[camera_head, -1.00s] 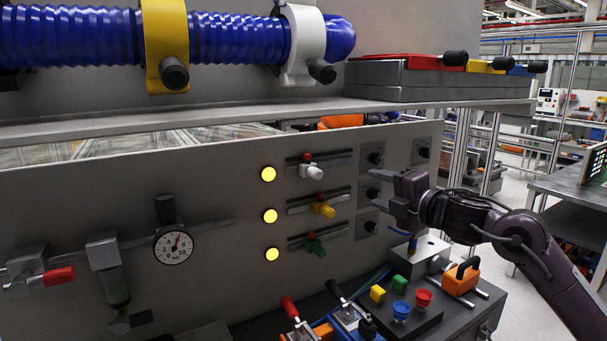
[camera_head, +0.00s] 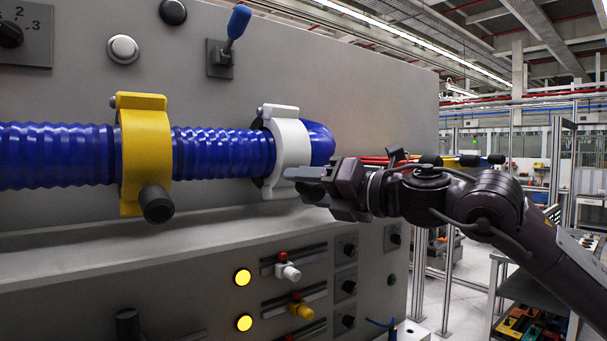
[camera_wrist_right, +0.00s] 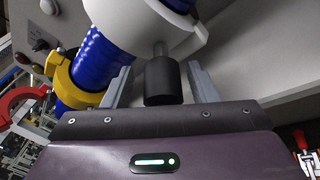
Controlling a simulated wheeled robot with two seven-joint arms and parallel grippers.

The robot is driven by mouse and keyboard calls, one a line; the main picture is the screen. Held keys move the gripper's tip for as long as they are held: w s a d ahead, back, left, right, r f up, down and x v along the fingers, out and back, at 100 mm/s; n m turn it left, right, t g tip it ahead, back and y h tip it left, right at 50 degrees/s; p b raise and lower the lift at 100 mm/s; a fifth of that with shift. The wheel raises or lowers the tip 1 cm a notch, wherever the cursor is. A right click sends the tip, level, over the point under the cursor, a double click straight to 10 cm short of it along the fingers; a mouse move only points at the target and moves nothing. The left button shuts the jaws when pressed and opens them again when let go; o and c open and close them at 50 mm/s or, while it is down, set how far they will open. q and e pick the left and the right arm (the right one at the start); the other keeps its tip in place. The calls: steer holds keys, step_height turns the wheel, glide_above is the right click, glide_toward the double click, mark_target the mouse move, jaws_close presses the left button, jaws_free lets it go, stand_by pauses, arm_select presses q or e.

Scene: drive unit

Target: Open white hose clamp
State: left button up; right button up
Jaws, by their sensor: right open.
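The white hose clamp (camera_head: 289,146) sits around the right end of the blue ribbed hose (camera_head: 225,153) and looks closed. In the head view my right gripper (camera_head: 306,186) is in front of its lower right side and hides its knob. In the right wrist view the white clamp (camera_wrist_right: 150,28) is at the top, with its black knob (camera_wrist_right: 163,82) pointing toward my gripper. The open fingers (camera_wrist_right: 160,88) stand on either side of the knob, with gaps visible. My left gripper is not in view.
A yellow hose clamp (camera_head: 146,150) with a black knob is around the hose to the left. The panel ledge (camera_head: 130,255) runs below the hose. A blue-handled lever (camera_head: 237,25) is above.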

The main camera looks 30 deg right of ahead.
steer(key=shift+w+a, duration=0.15)
steer(key=shift+w, duration=0.3)
steer(key=shift+w+f, duration=0.15)
steer(key=shift+w, duration=0.15)
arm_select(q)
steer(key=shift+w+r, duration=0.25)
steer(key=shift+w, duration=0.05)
arm_select(e)
steer(key=shift+s, duration=0.15)
jaws_close()
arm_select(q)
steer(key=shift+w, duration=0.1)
arm_select(e)
steer(key=shift+s, duration=0.1)
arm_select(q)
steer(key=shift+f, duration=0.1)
